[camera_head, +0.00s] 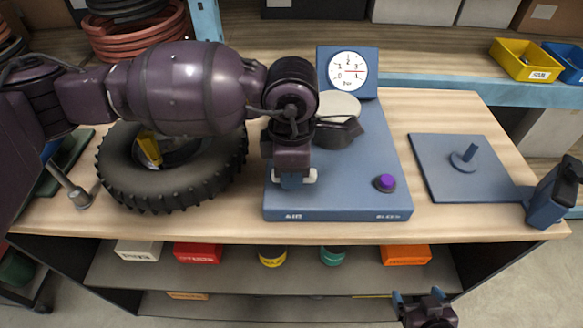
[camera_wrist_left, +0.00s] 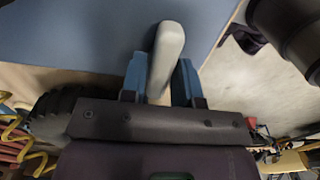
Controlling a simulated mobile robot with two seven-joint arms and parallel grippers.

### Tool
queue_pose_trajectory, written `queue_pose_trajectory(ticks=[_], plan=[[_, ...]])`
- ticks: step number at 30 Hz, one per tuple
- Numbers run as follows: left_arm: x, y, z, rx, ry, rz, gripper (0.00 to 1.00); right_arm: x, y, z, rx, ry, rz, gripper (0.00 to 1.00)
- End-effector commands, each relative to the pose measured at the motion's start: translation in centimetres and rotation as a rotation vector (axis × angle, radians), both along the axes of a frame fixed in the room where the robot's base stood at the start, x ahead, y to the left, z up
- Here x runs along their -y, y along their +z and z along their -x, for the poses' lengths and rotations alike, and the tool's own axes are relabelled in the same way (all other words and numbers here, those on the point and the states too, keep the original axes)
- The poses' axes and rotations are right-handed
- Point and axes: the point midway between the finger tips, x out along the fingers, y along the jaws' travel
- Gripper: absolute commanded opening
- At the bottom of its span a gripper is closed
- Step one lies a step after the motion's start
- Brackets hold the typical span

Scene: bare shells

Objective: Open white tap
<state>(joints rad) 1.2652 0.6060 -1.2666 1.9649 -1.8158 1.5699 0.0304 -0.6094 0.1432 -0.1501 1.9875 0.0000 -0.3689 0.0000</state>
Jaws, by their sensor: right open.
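The white tap (camera_head: 309,176) is a pale lever at the front of the blue air station (camera_head: 345,190), above the "AIR" label. In the left wrist view the tap's lever (camera_wrist_left: 168,48) runs between the two blue fingers. My left gripper (camera_head: 292,179) comes down over it and hides most of it in the head view. The left fingers (camera_wrist_left: 160,82) lie close against both sides of the lever, shut on it. My right gripper (camera_head: 425,298) is open and empty at the bottom of the head view, in front of the bench.
A gauge (camera_head: 347,70) stands at the station's back; a purple button (camera_head: 385,182) is at its front right. A large tire (camera_head: 165,190) lies to the left. A blue plate with a peg (camera_head: 465,185) is to the right. Shelves with boxes lie below.

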Motion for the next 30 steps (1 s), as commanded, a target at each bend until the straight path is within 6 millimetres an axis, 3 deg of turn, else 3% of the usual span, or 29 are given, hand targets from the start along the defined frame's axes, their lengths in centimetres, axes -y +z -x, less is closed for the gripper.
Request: queue_pose_trajectory(ticks=[1,3,14,30], plan=[[0.0,0.0,0.0,0.0,0.0,0.0,0.37,0.0,0.1,-0.1,0.002,0.0,0.0,0.86],[0.0,0.0,0.0,0.0,-0.001,0.0,0.47,-0.1,0.1,-0.3,0.005,0.001,-0.001,0.86],[0.0,0.4,0.0,0.0,-0.002,0.001,0.47,-0.2,0.7,-1.0,0.022,0.005,-0.002,0.86],[0.0,9.0,0.0,0.002,-0.002,0.001,0.47,-0.1,0.3,-0.1,0.006,-0.001,-0.002,0.86]])
